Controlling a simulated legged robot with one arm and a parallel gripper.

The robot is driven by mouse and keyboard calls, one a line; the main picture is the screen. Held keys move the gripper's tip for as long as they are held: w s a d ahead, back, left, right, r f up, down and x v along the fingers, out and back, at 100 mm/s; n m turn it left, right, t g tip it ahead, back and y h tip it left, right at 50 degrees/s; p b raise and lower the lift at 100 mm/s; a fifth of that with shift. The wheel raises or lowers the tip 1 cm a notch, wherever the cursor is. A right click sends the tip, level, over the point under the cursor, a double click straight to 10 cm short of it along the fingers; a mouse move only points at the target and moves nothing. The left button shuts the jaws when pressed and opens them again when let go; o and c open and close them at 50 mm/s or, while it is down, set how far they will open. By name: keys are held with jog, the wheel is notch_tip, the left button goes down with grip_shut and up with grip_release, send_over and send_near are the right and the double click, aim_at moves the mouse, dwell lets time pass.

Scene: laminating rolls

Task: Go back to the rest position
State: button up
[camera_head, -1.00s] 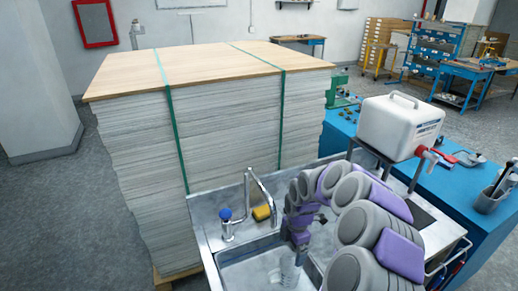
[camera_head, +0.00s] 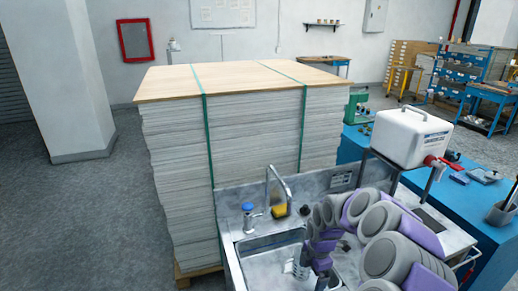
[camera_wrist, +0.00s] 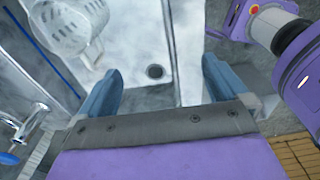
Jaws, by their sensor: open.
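My gripper (camera_wrist: 161,70) is open, its two blue-grey fingers spread with nothing between them. In the head view my arm bends down over the steel sink (camera_head: 228,250), and my gripper (camera_head: 322,272) is low at the basin, its fingers hard to make out. A pale perforated cup (camera_wrist: 68,25) stands in the basin to the upper left of my fingers in the wrist view. It also shows in the head view (camera_head: 299,267), left of my gripper and apart from it.
A tall strapped stack of sheets (camera_head: 250,130) stands behind the sink. The tap (camera_head: 270,185), a blue-topped knob (camera_head: 248,210) and a yellow sponge (camera_head: 280,210) are at its back edge. A white canister (camera_head: 412,137) stands right. The floor at left is clear.

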jog(key=s+a+r+m, duration=0.3)
jog(key=s+r+m, duration=0.1)
jog(key=s+r, duration=0.35)
jog(key=s+a+r+m, duration=0.2)
jog(key=s+r+m, duration=0.2)
jog(key=s+r, duration=0.35)
jog(key=s+d+r+m, duration=0.1)
jog(key=s+r+m, duration=0.1)
jog(key=s+m, duration=0.4)
jog(key=s+d+r+m+g, duration=0.1)
jog(key=s+m, duration=0.6)
jog(key=s, duration=1)
jog(key=shift+s+r+m+g+h, duration=0.2)
jog(key=shift+r+m+g+h, duration=0.1)
jog(key=shift+r+h, duration=0.15)
jog(key=shift+d, duration=0.15)
jog(key=shift+c, duration=0.5)
